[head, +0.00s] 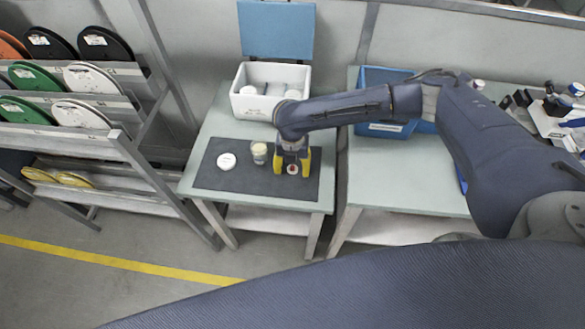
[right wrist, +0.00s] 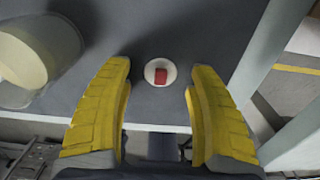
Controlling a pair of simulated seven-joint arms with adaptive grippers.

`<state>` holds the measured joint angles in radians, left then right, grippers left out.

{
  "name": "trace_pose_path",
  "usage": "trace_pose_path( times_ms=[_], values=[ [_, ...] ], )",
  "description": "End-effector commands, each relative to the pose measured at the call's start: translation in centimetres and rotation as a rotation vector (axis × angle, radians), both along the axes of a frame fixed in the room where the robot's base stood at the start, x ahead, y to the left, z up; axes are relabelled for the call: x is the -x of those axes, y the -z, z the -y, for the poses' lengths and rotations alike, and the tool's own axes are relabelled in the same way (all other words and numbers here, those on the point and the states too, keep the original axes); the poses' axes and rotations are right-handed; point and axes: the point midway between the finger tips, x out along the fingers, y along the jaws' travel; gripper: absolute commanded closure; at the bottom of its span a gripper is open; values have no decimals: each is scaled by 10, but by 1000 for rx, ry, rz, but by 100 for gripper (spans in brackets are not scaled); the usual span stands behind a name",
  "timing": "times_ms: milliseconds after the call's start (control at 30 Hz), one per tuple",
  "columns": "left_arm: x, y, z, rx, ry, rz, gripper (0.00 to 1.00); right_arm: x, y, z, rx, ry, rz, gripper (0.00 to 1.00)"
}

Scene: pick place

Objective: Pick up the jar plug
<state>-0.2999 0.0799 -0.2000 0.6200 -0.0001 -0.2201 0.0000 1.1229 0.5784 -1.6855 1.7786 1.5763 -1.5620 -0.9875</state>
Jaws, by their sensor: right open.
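The jar plug appears to be a small round white piece with a red centre (right wrist: 161,74), lying on the dark mat (head: 230,178). It also shows in the head view (head: 292,169). My right gripper (head: 292,165) points down over it, with yellow fingers open and empty. In the right wrist view the fingertips (right wrist: 158,84) are on either side of the plug, apart from it. A cream-lidded jar (head: 259,152) stands upright just left of the gripper; it shows large at the left of the right wrist view (right wrist: 35,55). My left gripper is out of view.
A white round lid-like piece (head: 227,160) lies on the mat left of the jar. A white box with a blue lid (head: 276,30) stands behind. A blue bin (head: 385,128) sits on the table to the right. The mat's front left is clear.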

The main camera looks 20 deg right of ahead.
Motion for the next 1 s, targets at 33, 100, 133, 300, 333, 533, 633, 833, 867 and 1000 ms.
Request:
trace_pose_path(
  times_ms=[33, 100, 133, 300, 333, 533, 633, 833, 867, 1000],
  values=[
    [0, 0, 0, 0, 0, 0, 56, 0, 0, 0, 0, 0, 0, 41],
    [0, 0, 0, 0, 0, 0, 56, 0, 0, 0, 0, 0, 0, 43],
    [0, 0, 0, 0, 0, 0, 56, 0, 0, 0, 0, 0, 0, 46],
    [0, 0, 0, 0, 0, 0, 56, 0, 0, 0, 0, 0, 0, 66],
    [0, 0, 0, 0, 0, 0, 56, 0, 0, 0, 0, 0, 0, 69],
    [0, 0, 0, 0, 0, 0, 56, 0, 0, 0, 0, 0, 0, 93],
    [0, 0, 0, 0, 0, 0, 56, 0, 0, 0, 0, 0, 0, 99],
    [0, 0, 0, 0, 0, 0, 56, 0, -1, 0, 0, 1, 0, 100],
    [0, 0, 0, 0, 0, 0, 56, 0, -1, 0, 0, 1, 0, 100],
    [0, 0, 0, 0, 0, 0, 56, 0, -1, 0, 0, 1, 0, 100]
  ],
)
